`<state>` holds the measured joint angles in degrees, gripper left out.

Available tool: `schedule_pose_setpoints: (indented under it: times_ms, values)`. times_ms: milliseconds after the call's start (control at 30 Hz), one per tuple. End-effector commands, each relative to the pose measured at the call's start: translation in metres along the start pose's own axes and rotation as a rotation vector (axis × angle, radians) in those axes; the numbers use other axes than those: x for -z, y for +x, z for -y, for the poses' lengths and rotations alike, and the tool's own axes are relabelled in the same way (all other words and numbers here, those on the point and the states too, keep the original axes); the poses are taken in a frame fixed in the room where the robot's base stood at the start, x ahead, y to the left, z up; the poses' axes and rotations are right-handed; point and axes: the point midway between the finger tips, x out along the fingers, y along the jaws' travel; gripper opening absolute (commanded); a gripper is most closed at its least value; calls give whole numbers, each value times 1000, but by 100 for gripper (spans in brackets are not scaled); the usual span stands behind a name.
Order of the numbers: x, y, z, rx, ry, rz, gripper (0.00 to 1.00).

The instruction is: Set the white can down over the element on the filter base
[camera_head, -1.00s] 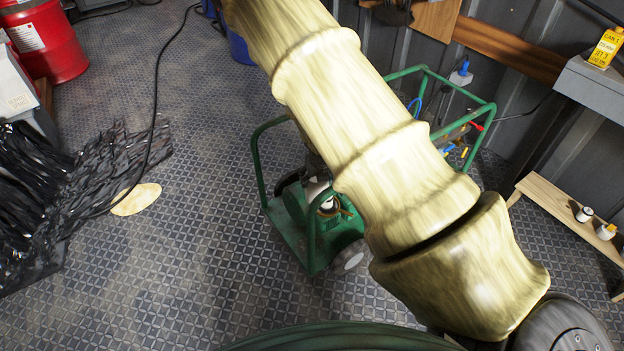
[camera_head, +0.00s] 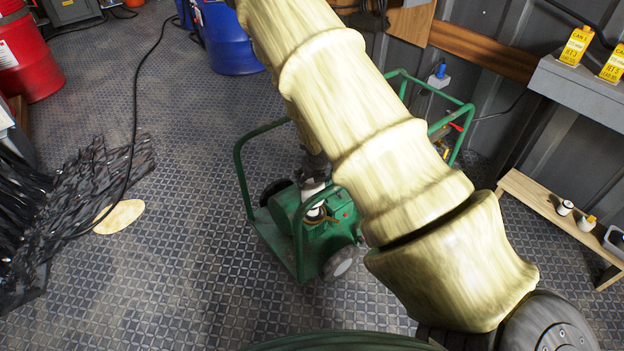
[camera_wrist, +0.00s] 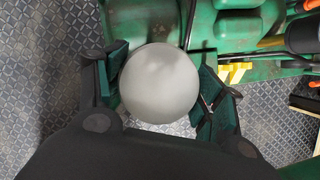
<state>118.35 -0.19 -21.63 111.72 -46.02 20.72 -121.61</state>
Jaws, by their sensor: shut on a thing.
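My gripper (camera_wrist: 160,88) is shut on the white can (camera_wrist: 158,82), with a finger on each side of it. The wrist view looks down on the can's round, pale end. In the head view the white can (camera_head: 313,189) hangs below my arm, inside the green cart's frame. The filter base (camera_head: 316,214) shows just under the can, with an orange-brown part by it. The element is not visible; the can and arm cover that spot. I cannot tell whether the can touches the base.
The green cart (camera_head: 244,177) has a raised tube frame close around the can. Yellow parts (camera_wrist: 236,72) lie close to a finger in the wrist view. A wooden bench (camera_head: 540,201) with small containers stands right. A blue drum (camera_head: 228,40) stands behind. Floor to the left is mostly open.

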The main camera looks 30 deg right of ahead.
Motion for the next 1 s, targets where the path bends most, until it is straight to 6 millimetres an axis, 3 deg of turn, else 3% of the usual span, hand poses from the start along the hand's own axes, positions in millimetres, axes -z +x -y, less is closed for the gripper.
schedule_pose_setpoints:
  times_ms: [467,1000]
  values:
    - [2,6,0,1,-1,0,34]
    - [14,35,0,2,-1,2,34]
